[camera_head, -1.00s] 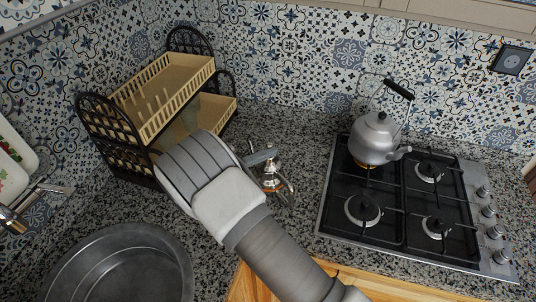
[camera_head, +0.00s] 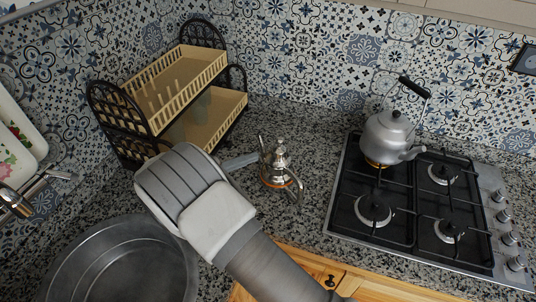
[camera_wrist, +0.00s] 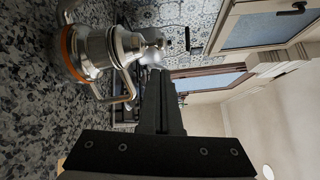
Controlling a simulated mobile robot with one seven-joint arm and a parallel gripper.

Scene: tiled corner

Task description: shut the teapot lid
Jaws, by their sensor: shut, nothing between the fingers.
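A small shiny silver teapot (camera_head: 276,172) with an orange band low on its body stands upright on the granite counter, and it also shows at the left of the wrist view (camera_wrist: 88,50). Its domed lid (camera_head: 280,154) sits on top and looks level with the rim; in the wrist view the lid (camera_wrist: 126,44) shows no clear gap. My gripper (camera_head: 254,157) is shut and empty, just left of the teapot near lid height. In the wrist view its fingers (camera_wrist: 159,78) point past the lid. Whether they touch the teapot is unclear.
A grey kettle (camera_head: 388,137) stands on the gas hob (camera_head: 340,200) at the right. A two-tier dish rack (camera_head: 175,88) stands behind my gripper at the left. A round metal sink (camera_head: 120,265) is at the lower left. The counter between teapot and hob is clear.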

